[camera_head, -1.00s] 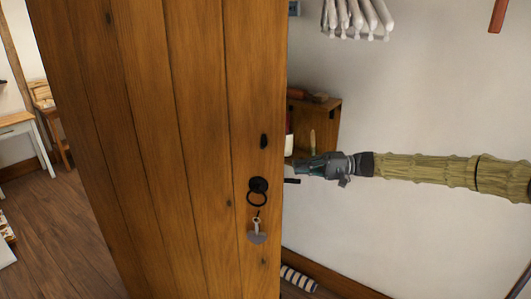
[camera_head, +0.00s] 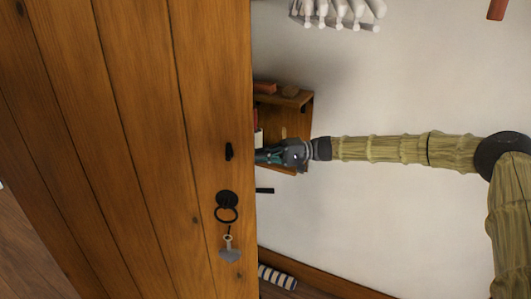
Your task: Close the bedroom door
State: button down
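The bedroom door (camera_head: 150,150) is a tall wooden plank door standing open and filling the left half of the head view. It has a black ring handle (camera_head: 227,206), a dark keyhole plate (camera_head: 229,152) and a hanging key with a grey heart tag (camera_head: 229,253). My gripper (camera_head: 262,156) is at the door's right edge, on the far side, with its fingertips hidden behind the door. I cannot tell whether it is open or touching the door.
A wooden wall shelf (camera_head: 296,98) with items is behind my gripper. White hanging objects (camera_head: 340,12) are on the wall above. A striped roll (camera_head: 277,277) lies on the floor near the skirting.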

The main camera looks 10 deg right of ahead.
aim_at(237, 165)
jog(key=shift+s+a+f+p, duration=0.1)
jog(key=shift+s+a+p, duration=0.45)
jog(key=shift+a+p, duration=0.5)
jog(key=shift+s+a+f+p, duration=0.1)
jog(key=shift+s+a+p, duration=0.5)
jog(key=shift+a, duration=0.8)
jog(key=shift+s+a+f+p, duration=0.1)
jog(key=shift+s+a+p, duration=0.4)
jog(key=shift+a+p, duration=0.55)
jog(key=shift+a, duration=0.25)
